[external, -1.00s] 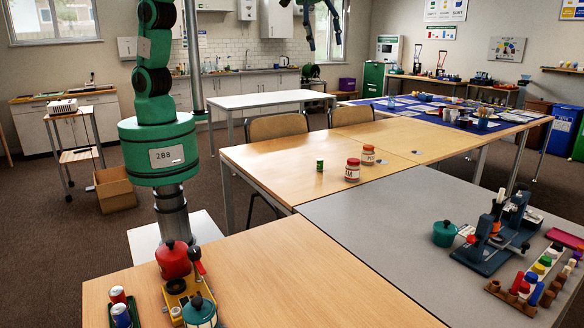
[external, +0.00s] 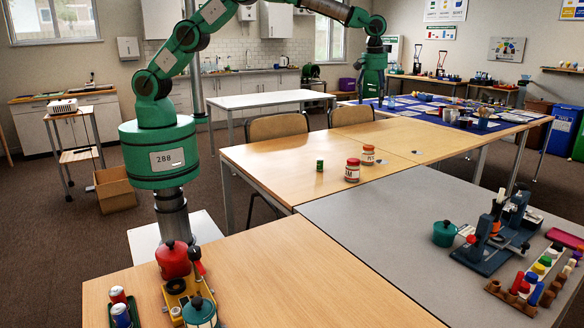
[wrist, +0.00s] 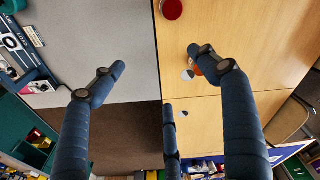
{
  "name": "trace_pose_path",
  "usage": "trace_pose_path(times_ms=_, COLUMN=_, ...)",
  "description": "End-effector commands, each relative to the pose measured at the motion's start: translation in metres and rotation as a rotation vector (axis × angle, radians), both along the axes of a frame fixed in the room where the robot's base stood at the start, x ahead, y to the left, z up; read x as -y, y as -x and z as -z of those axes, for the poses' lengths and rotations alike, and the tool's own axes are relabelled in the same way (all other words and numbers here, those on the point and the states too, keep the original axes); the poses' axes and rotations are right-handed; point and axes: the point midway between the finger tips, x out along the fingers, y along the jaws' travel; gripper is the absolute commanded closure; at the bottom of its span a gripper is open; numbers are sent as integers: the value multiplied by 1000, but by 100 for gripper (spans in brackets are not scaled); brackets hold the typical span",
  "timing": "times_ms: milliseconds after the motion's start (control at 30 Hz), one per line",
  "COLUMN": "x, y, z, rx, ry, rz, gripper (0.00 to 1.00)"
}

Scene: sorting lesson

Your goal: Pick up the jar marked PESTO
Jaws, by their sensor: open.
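Two jars with red lids stand upright on the wooden table. The nearer jar (external: 352,172) has a label that seems to end in "AM". The farther jar (external: 368,156) has a small label that seems to start with "PE"; the rest is too small to read. My gripper (external: 373,100) hangs from my outstretched arm, beyond and above the jars in the external view. In the wrist view its fingers (wrist: 158,60) are spread with nothing between them. A red lid (wrist: 172,9) shows at the top edge there. An orange-red patch beside the right finger is mostly hidden.
A small green can (external: 320,164) stands left of the jars. The grey table (external: 400,215) holds a green pot (external: 444,233), a blue device (external: 490,245) and a rack of coloured pieces. A blue-covered table (external: 400,108) with many items lies behind.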

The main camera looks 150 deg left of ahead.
Motion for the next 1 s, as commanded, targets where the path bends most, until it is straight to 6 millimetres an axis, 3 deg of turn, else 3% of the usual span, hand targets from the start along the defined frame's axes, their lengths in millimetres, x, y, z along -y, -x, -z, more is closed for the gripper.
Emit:
trace_pose_path(times_ms=33, x=-16, y=9, z=17, rx=-5, ry=5, rz=-37, gripper=26)
trace_pose_path(times_ms=300, x=-88, y=61, z=95, rx=-20, ry=24, rz=-247, gripper=26)
trace_pose_path(times_ms=600, x=-146, y=122, z=174, rx=-37, ry=39, rz=-451, gripper=26)
trace_pose_path(times_ms=800, x=-161, y=143, z=197, rx=-41, ry=43, rz=-513, gripper=26)
trace_pose_path(times_ms=1000, x=-163, y=146, z=201, rx=-43, ry=43, rz=-523, gripper=26)
